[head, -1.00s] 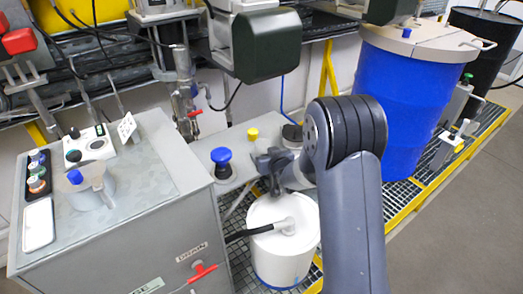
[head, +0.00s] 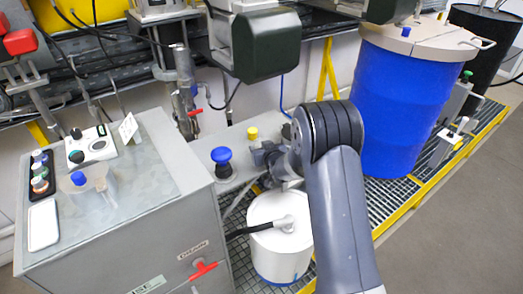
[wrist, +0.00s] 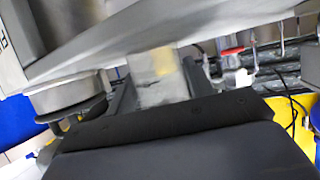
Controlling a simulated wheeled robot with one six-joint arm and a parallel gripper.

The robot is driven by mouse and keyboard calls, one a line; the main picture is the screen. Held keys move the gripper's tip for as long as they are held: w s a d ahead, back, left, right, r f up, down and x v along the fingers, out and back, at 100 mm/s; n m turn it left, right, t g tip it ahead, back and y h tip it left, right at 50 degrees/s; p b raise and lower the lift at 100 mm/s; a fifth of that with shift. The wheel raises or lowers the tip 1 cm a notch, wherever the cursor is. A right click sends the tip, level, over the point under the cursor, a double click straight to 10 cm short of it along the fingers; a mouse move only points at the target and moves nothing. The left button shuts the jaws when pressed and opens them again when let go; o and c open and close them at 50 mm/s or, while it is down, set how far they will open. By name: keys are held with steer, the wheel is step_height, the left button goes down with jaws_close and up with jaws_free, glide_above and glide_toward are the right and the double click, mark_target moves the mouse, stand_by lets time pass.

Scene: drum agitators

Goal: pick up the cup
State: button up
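I take a clear, see-through cup (head: 92,190) to be the cup; it stands on the grey cabinet top at the left in the head view, with a blue piece showing at its upper left. My gripper (head: 262,153) is right of the cabinet, well away from the cup, above the white container. In the wrist view my gripper's two dark fingers (wrist: 157,88) stand apart. A pale, blurred surface shows between them; nothing is clearly held. I cannot make out the cup in the wrist view.
The grey cabinet (head: 150,235) has a control box (head: 88,147) and a white tablet-like plate (head: 43,224) on top. A blue knob (head: 221,156) and yellow knob (head: 252,133) stand near my gripper. A white container (head: 275,255) is below; a blue drum (head: 405,100) stands right.

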steer(key=c, duration=0.5)
steer(key=shift+c, duration=0.2)
